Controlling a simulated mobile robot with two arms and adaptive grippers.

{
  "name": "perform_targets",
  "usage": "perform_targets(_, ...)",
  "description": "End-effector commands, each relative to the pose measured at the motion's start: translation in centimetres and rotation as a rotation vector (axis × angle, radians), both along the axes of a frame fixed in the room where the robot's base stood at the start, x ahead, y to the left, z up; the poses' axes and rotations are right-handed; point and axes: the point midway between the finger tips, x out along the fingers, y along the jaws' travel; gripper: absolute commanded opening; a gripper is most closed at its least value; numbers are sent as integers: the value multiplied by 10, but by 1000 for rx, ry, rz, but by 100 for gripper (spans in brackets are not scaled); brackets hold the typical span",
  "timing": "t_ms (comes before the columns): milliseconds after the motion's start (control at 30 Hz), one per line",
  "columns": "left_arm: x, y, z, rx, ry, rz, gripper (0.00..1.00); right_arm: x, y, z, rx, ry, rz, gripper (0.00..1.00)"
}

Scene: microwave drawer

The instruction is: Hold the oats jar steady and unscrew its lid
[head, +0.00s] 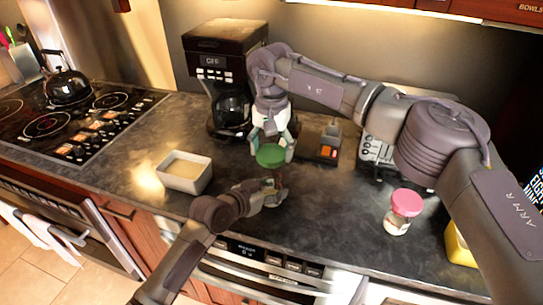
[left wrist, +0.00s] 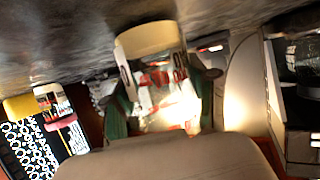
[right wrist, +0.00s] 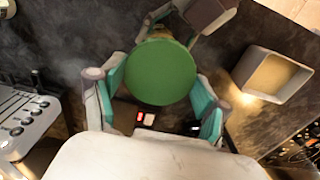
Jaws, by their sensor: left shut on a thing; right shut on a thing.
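The oats jar's green lid (head: 271,155) faces up near the middle of the counter in the head view, and as a round green disc in the right wrist view (right wrist: 160,72). My right gripper (head: 272,147) comes from above and is shut on the lid, a finger on either side. My left gripper (head: 275,190) is low at the front and shut on the jar body. In the left wrist view the jar body (left wrist: 158,90) appears upside down with red and dark lettering, between my left fingers (left wrist: 163,100). Most of the body is hidden in the head view.
A white square bowl (head: 184,178) with pale contents stands left of the jar. A coffee maker (head: 225,50) is behind it, with a small dark device (head: 325,148) to the right. A pink-lidded jar (head: 404,205) and a yellow item (head: 459,246) stand at the right. Counter between is clear.

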Motion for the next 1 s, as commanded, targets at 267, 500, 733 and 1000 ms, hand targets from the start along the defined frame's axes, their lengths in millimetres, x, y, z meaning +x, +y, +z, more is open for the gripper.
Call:
perform_targets(267,0,0,-1,1,2,0,83,0,0,-1,0,0,0,33)
perform_targets(500,0,0,0,1,1,0,87,0,0,-1,0,0,0,33)
perform_targets(733,-6,6,3,1,0,1,87,0,0,-1,0,0,0,33)
perform_targets(1000,-44,39,23,4,-1,0,87,0,0,-1,0,0,0,33)
